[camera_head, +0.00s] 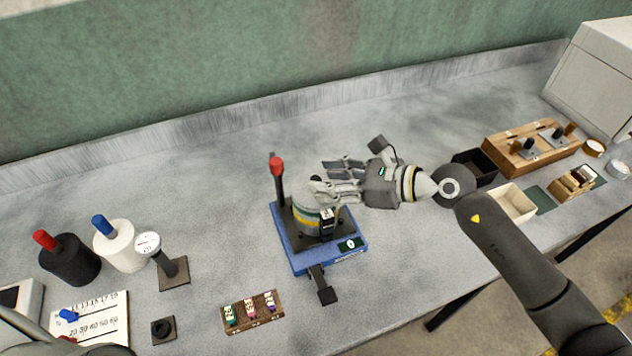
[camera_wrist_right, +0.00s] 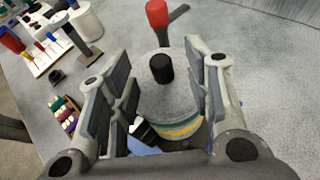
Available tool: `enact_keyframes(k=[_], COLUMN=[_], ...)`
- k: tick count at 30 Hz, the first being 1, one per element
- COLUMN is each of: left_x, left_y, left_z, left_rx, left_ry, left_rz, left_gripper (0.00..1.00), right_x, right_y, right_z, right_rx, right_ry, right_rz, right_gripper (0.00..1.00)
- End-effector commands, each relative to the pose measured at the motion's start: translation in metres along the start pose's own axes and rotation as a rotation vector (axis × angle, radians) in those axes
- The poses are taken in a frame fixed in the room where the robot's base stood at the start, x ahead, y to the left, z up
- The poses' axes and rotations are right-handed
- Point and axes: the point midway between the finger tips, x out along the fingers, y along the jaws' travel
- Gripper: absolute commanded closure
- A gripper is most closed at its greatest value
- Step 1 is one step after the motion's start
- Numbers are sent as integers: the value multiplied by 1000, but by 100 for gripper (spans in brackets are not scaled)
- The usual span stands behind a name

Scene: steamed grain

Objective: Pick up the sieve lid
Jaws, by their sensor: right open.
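The sieve lid (camera_wrist_right: 172,97) is a round grey disc with a black knob (camera_wrist_right: 162,68) on top. It lies on the sieve stack (camera_head: 310,222), which has green and yellow bands and stands on a blue shaker base (camera_head: 300,262). In the head view the lid is largely hidden by my right gripper (camera_head: 328,177). That gripper is open and comes in from the right over the stack. In the right wrist view its fingers (camera_wrist_right: 157,62) stand on either side of the knob, with nothing clamped. I cannot tell whether they touch the lid. My left gripper does not show.
A red-topped post (camera_head: 278,180) stands close behind the stack. A wooden rack with small coloured counters (camera_head: 252,312) lies in front. Black (camera_head: 70,262) and white (camera_head: 120,248) cylinders stand at the left. Wooden trays (camera_head: 530,148) and boxes are at the right.

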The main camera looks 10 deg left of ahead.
Motion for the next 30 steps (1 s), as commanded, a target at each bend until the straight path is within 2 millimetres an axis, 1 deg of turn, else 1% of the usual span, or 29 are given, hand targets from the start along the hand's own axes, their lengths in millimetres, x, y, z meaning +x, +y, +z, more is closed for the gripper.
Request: enact_keyframes(k=[1, 3, 6, 13, 14, 24, 30], left_x=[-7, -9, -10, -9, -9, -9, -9], left_y=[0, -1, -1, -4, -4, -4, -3], left_z=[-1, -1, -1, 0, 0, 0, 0], left_rx=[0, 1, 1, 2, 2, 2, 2], left_ry=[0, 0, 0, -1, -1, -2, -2], left_rz=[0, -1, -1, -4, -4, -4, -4], left_gripper=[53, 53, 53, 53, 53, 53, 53], right_x=[7, 14, 21, 22, 22, 22, 21], right_y=[0, 0, 0, 0, 0, 0, 0], right_z=[4, 3, 1, 0, 0, 0, 1], right_rx=[1, 1, 0, -1, -1, -1, -1], right_ry=[-3, -2, -1, -1, -1, -1, -2], right_rz=[1, 0, 0, -1, -1, -1, -1], right_gripper=[54, 54, 54, 54, 57, 100, 100])
